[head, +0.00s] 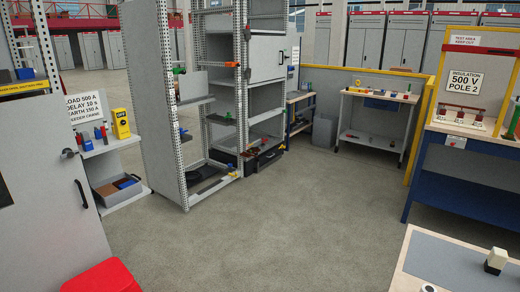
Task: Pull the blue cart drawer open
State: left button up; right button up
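A light-grey cart (346,116) stands at the back right in front of a grey panel with a yellow top edge. It has a top shelf, a lower shelf and thin legs. A small blue drawer front (380,104) shows just under its top, near the middle. It looks shut, but it is too small to be sure, and I cannot make out a handle. Several small coloured items lie on the cart top. Neither of my grippers is in view.
Open grey floor (290,215) lies ahead, up to the cart. An open metal rack (163,120) stands at centre left. A blue bench (450,205) with a "500 V POLE 2" sign stands right. A table (450,262) fills the lower right, a red object (100,278) the lower left.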

aim_at(372, 103)
jog(key=i+j+z, duration=0.1)
jog(key=i, duration=0.45)
jog(key=i+j, duration=0.35)
jog(key=i, duration=0.15)
jog(key=i+j+z, duration=0.15)
jog(key=i, duration=0.4)
jog(key=i+l+z, duration=0.1)
jog(key=i+z, duration=0.2)
jog(key=i, duration=0.3)
jog(key=i+z, duration=0.35)
jog(key=i, duration=0.25)
jog(key=i+j+z, duration=0.3)
jog(key=i, duration=0.3)
jog(key=i+z, duration=0.15)
jog(key=i, duration=4.15)
